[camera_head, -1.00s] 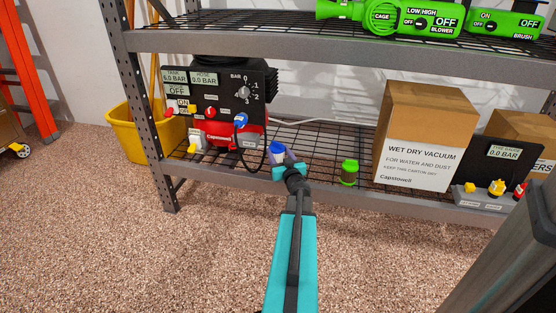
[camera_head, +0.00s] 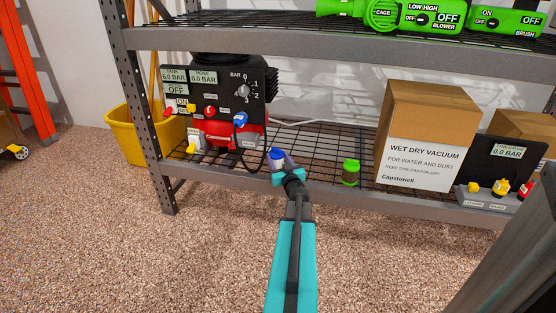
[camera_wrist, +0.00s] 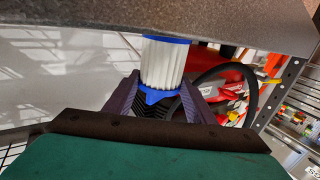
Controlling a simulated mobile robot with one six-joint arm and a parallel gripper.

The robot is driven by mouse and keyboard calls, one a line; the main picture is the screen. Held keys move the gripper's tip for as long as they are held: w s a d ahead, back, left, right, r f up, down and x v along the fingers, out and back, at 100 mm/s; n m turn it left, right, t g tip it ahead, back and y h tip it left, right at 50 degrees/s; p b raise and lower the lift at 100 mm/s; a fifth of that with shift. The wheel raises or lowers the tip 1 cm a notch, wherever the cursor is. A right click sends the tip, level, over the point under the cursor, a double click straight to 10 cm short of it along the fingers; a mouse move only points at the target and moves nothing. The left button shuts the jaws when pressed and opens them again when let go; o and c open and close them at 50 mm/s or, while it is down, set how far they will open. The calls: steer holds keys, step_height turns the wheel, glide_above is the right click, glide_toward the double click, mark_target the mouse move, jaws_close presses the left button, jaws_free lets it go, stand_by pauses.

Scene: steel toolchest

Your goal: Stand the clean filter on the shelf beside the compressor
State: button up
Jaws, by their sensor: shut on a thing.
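The clean filter is a white pleated cylinder with blue ends (camera_wrist: 162,65). In the head view its blue top (camera_head: 276,154) shows above the lower shelf, just right of the compressor (camera_head: 225,105). The filter looks roughly upright. I cannot tell whether its bottom touches the wire shelf (camera_head: 320,150). Part of the filter is hidden behind my gripper in the head view.
A black hose (camera_head: 267,145) hangs beside the compressor. The upper shelf (camera_head: 300,42) is overhead. A yellow bucket (camera_head: 130,135) stands left.

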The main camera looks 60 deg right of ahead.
steer(key=o, duration=1.1)
steer(key=shift+c, duration=0.2)
steer(key=shift+s+a+r+p, duration=0.2)
steer(key=shift+s+a+p, duration=0.1)
steer(key=shift+s+a, duration=0.25)
steer(key=p+v, duration=0.3)
steer(key=v, duration=0.7)
steer(key=shift+s, duration=0.2)
steer(key=shift+a+f, duration=0.1)
